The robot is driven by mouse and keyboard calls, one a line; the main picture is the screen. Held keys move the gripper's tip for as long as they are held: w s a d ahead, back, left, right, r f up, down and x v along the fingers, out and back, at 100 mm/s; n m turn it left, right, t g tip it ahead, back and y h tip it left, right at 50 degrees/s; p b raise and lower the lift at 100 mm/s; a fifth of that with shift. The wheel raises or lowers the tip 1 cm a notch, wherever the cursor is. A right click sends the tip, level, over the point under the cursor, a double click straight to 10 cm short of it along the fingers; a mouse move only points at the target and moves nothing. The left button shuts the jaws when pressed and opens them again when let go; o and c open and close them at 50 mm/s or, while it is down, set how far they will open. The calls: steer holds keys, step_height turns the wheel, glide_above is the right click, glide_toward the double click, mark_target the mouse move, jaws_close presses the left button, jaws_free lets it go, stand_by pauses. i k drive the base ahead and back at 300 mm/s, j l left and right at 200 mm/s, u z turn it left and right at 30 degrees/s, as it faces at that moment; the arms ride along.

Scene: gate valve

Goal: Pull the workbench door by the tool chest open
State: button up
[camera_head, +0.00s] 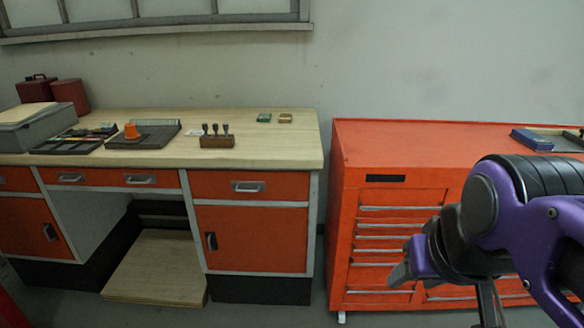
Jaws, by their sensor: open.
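The workbench (258,160) has a wooden top and orange fronts. Its door by the tool chest (262,240) is an orange panel under a drawer, and it looks shut. The door's dark vertical handle (211,241) is near its left edge. The orange tool chest (342,220) stands to the right of the workbench. My gripper (445,287) is at the lower right, in front of the tool chest in the picture, well right of the door. It is open, and nothing shows between its fingers. My purple arm hides part of the chest.
A second orange door (32,228) is at the workbench's left. A wooden board (155,268) lies low in the open knee space between. Trays, an orange cup (131,131) and a small wooden stamp holder (217,141) sit on top. Floor shows before the door.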

mark_target(242, 238)
steer(key=i+j, duration=0.25)
steer(key=j, duration=0.15)
steer(key=i+j, duration=0.25)
steer(key=j, duration=0.15)
steer(key=i+j+u, duration=0.1)
steer(key=i+j, duration=0.15)
steer(key=j, duration=0.1)
